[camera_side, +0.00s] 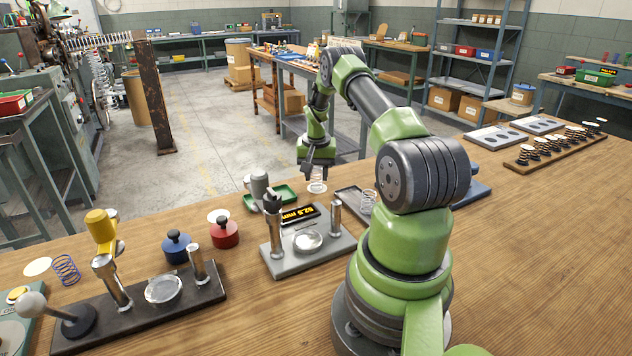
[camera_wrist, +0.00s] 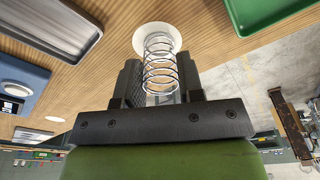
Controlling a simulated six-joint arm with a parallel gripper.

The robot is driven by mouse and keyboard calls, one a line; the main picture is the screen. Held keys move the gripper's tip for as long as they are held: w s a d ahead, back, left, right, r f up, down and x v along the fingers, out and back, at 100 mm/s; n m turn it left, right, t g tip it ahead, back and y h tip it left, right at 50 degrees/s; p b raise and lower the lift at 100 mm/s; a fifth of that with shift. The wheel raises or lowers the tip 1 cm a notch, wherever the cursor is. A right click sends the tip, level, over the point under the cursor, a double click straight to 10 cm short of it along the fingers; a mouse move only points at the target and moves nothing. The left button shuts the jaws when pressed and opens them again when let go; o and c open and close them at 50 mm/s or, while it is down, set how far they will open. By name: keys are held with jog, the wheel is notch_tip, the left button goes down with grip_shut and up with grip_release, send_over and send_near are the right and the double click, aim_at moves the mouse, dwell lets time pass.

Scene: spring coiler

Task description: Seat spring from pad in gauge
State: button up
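A silver coil spring (camera_wrist: 160,65) stands upright at a round white pad (camera_wrist: 157,38) on the bench. It also shows in the side view (camera_side: 317,186), below the fingertips. My gripper (camera_side: 316,172) points down over this spring, and in the wrist view one finger (camera_wrist: 160,82) is on each side of it. I cannot tell whether the fingers touch the coils. The grey gauge (camera_side: 284,262) stands nearer the side camera, with a lit millimetre display (camera_side: 300,214), posts and a bare round metal seat (camera_side: 308,240).
A green tray (camera_side: 283,196) lies behind the gauge. A dark press fixture (camera_side: 205,291), blue and red weights (camera_side: 225,233) and a blue spring (camera_side: 66,268) are at left. A spring rack (camera_side: 522,168) is at right.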

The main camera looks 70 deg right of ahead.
jog(key=shift+r, duration=0.1)
dwell(0.3)
jog(key=shift+r, duration=0.5)
jog(key=shift+r, duration=0.15)
jog(key=shift+r, duration=1.1)
